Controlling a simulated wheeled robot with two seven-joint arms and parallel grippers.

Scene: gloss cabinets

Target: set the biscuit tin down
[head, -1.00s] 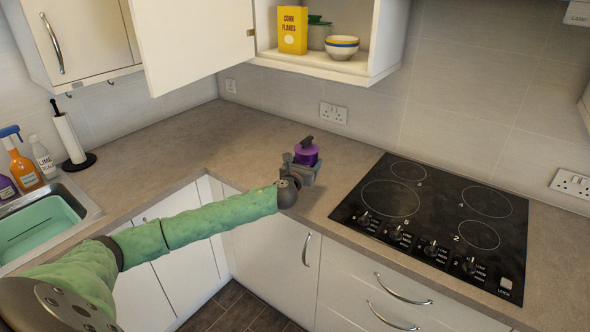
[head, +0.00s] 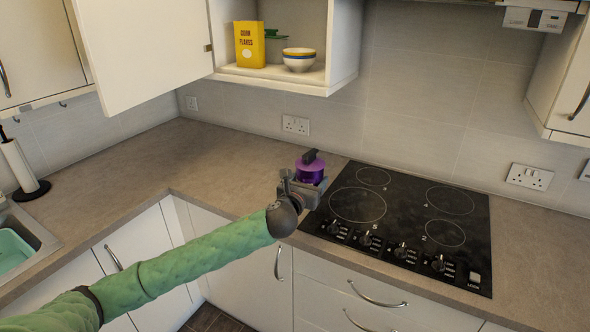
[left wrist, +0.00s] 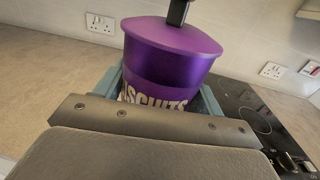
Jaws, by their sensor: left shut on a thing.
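The purple biscuit tin (head: 309,170) has a domed lid with a dark knob. In the left wrist view the tin (left wrist: 168,60) fills the middle, upright or nearly so, with white lettering on its side. My left gripper (head: 303,186) is shut on the tin, with a jaw at its side. In the head view they overlap the left edge of the hob. I cannot tell whether the tin's base touches the worktop; the gripper hides it. My right gripper is not in view.
The black hob (head: 400,222) lies just right of the tin. Bare worktop (head: 190,160) stretches to the left. An open wall cupboard (head: 270,77) above holds a corn flakes box (head: 249,45) and bowls (head: 299,60). A paper towel roll (head: 18,165) stands by the sink.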

